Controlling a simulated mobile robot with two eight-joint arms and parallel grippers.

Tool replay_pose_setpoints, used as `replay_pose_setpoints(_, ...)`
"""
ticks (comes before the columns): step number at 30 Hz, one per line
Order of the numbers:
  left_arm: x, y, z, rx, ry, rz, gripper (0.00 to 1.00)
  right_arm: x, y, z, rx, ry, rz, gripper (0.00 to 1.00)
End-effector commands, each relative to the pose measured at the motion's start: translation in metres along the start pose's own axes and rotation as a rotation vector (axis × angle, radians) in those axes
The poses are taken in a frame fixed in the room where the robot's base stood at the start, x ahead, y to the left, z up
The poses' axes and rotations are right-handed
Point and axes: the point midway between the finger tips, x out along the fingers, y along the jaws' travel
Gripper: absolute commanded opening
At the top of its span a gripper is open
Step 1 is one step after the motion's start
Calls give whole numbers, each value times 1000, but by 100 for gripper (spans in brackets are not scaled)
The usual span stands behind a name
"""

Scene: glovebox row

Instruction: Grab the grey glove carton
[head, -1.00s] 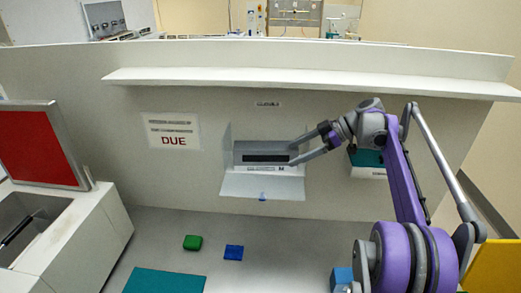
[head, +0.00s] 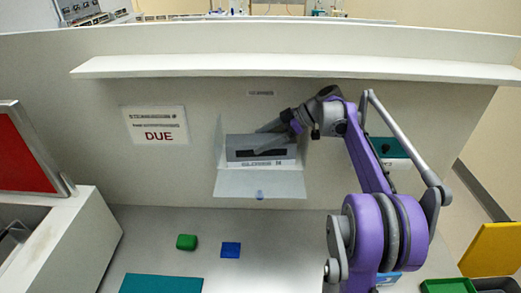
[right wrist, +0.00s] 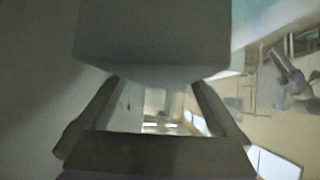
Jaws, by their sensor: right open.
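The grey glove carton (head: 240,154) sits in a white wall holder (head: 258,184) with its flap hanging down in front. It has a dark slot and a white lettered strip. My right gripper (head: 258,141) is open, its fingers reaching in from the right in front of the carton's upper right part and hiding some of it. In the right wrist view a blurred grey block, likely the carton (right wrist: 150,40), fills the top, at the tips of the spread fingers (right wrist: 158,85). Whether they touch it I cannot tell. My left gripper is not in view.
A long white shelf (head: 290,68) runs above the holder. A DUE sign (head: 156,125) hangs to its left and a teal-topped box (head: 392,148) to its right. A green block (head: 187,242) and a blue block (head: 231,250) lie on the counter below, with clear room around them.

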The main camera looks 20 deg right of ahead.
Motion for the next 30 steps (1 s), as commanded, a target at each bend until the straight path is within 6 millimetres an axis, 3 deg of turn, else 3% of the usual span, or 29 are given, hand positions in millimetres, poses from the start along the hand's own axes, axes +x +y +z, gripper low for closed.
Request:
replay_pose_setpoints(10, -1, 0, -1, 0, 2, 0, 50, 10, 0, 0, 0, 0, 1, 100)
replay_pose_setpoints(24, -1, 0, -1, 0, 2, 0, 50, 9, 0, -1, 0, 0, 1, 20)
replay_pose_setpoints(30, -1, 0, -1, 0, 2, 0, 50, 9, 0, -1, 0, 0, 1, 20)
